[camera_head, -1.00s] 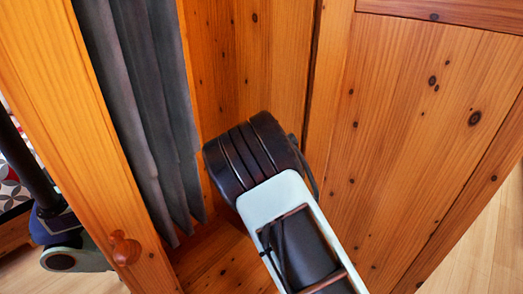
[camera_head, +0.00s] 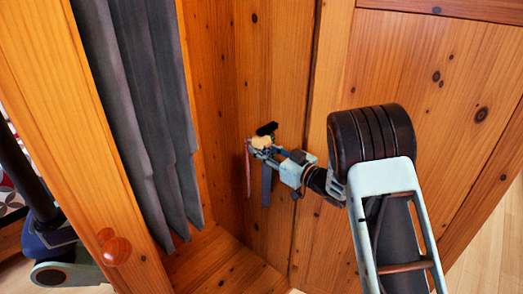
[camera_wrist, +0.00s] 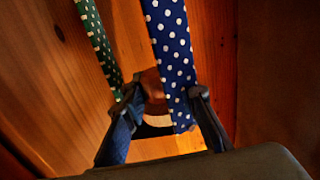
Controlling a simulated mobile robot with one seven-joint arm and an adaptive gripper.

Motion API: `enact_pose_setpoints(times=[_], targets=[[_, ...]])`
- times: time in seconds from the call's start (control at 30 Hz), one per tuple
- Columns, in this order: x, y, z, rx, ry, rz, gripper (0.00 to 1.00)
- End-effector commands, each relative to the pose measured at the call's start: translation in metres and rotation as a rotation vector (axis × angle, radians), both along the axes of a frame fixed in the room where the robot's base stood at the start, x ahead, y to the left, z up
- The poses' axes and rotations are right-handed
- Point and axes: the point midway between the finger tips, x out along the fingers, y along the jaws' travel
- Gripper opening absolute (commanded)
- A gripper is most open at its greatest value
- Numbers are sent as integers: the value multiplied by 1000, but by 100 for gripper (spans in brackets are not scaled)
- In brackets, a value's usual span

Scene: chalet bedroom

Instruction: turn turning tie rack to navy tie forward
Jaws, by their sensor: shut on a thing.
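The turning tie rack (camera_head: 261,142) shows as a small tan and dark piece by the cabinet's inner wall, mostly covered by my gripper. My gripper (camera_head: 272,153) reaches in from the right. In the wrist view my gripper's fingers (camera_wrist: 166,94) stand apart, closed around a brown part of the rack that is largely hidden. The navy tie (camera_wrist: 172,55) with white dots hangs close in front, beside the right finger. A green dotted tie (camera_wrist: 98,38) hangs at the left finger. In the head view a reddish tie (camera_head: 247,165) and a blue-grey strip (camera_head: 267,185) hang below the rack.
Dark grey garments (camera_head: 140,110) hang at the left inside the wooden cabinet. The open door edge with a round knob (camera_head: 116,251) is at the left. A wooden panel (camera_head: 440,90) fills the right. The cabinet floor (camera_head: 215,262) is clear.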

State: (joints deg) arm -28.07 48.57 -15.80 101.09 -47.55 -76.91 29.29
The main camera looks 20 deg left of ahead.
Motion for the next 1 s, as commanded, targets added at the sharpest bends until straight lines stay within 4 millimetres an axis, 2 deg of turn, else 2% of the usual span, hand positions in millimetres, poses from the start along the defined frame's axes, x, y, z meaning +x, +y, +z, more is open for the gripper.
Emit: enact_pose_setpoints(times=[0.47,0.5,0.63,1.0], targets=[[0,0,1,0,-2,11,2],[0,0,1,0,-2,11,29],[0,0,1,0,-1,11,44],[-1,-5,1,1,0,10,45]])
